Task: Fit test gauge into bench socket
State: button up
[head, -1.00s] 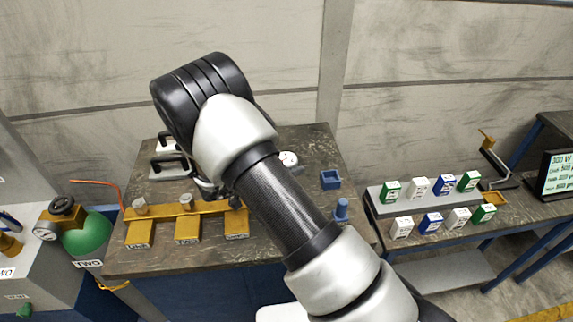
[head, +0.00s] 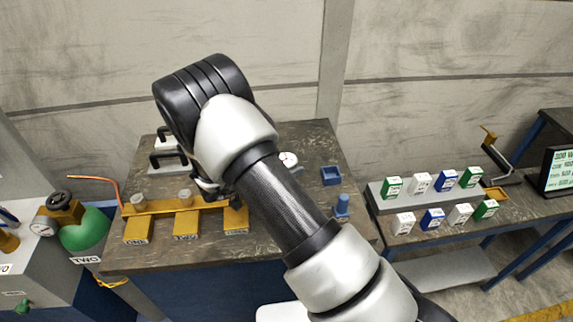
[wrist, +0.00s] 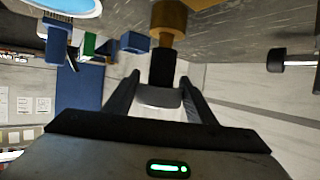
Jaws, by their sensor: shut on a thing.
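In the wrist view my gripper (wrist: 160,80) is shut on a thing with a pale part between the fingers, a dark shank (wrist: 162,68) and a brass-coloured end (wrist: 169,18). I cannot tell surely that it is the test gauge. In the head view my arm hides most of the gripper and the held thing, near the yellow rack (head: 160,208). A white round dial (head: 288,158) shows on the bench, partly behind my arm. A small blue open box (head: 331,175) and a blue post (head: 342,206) stand to the right. Which piece is the bench socket is unclear.
Grey caps (head: 184,197) stand on the rack. Black-handled pieces (head: 166,160) lie behind it. A green cylinder (head: 85,230) with a gauge stands left of the bench. Several small boxes (head: 432,220) fill the right-hand table. The bench's right front has some bare room.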

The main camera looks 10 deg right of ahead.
jog(key=shift+f+b, duration=0.65)
jog(key=shift+f, duration=0.3)
jog(key=o, duration=1.2)
jog(key=v, duration=1.7)
jog(key=shift+a+b, duration=0.15)
jog(key=shift+b, duration=0.15)
jog(key=shift+s+r, duration=0.1)
jog(key=shift+r, duration=0.05)
